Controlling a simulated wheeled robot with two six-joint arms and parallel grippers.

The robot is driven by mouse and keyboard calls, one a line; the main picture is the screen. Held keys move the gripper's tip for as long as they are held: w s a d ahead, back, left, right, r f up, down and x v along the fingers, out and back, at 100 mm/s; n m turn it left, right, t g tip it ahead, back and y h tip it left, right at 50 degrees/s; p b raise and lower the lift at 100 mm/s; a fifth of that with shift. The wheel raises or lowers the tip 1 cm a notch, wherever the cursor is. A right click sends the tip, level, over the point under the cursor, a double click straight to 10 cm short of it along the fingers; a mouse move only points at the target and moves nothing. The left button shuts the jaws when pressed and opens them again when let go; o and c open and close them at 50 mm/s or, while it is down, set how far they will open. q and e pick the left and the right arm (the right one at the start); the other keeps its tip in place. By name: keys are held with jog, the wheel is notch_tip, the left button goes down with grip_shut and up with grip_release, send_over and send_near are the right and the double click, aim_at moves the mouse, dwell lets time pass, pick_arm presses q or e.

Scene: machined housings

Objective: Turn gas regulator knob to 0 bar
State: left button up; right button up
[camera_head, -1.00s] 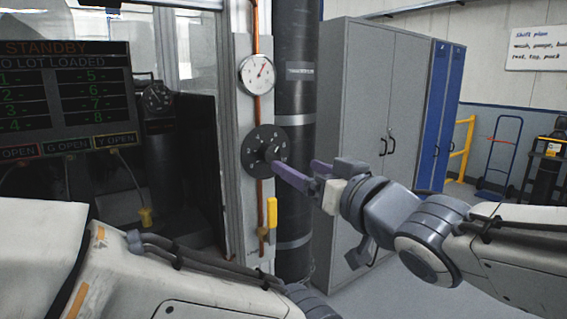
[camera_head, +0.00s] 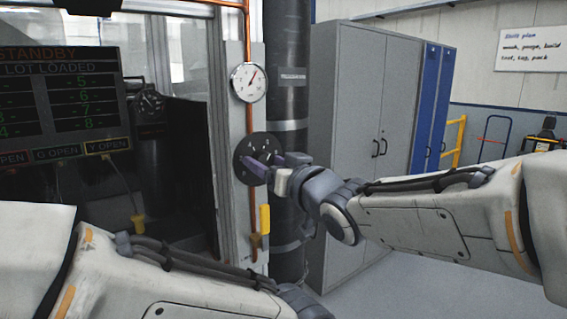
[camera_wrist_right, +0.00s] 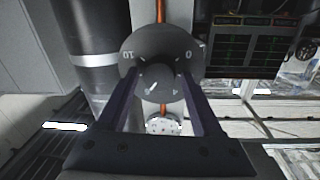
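The regulator knob is a dark hub (camera_wrist_right: 158,80) at the centre of a round black dial with pale numbers (camera_head: 243,150), on the grey post. In the right wrist view the dial (camera_wrist_right: 178,48) appears upside down, with 10 at its left and 0 at its right. My right gripper (camera_head: 265,165) is at the dial. Its two purple fingers (camera_wrist_right: 158,92) are spread, one on each side of the hub, with gaps visible. In the head view the fingers hide part of the dial. My left arm shows at bottom left; its gripper is out of view.
A white round gauge (camera_head: 249,82) sits above the dial on a copper pipe, its needle pointing up and right. A yellow handle (camera_head: 265,222) hangs below. A thick black pipe (camera_head: 288,100) stands just right. Grey cabinets (camera_head: 360,110) are behind.

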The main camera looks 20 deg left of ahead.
grip_shut()
jog(key=n+b, duration=0.1)
jog(key=b, duration=0.1)
jog(key=n+b, duration=0.1)
jog(key=n, duration=0.1)
jog(key=shift+f+b, duration=0.25)
jog(key=shift+b, duration=0.15)
jog(key=n+b, duration=0.3)
jog(key=n, duration=0.7)
jog(key=n+g+y+b, duration=0.1)
jog(key=n+b, duration=0.2)
jog(key=n, duration=0.7)
jog(key=n+g+b, duration=0.1)
jog(key=n+b, duration=0.3)
jog(key=n, duration=0.6)
jog(key=shift+f+n+y, duration=0.15)
jog(key=shift+n+y, duration=0.15)
jog(key=shift+y, duration=0.1)
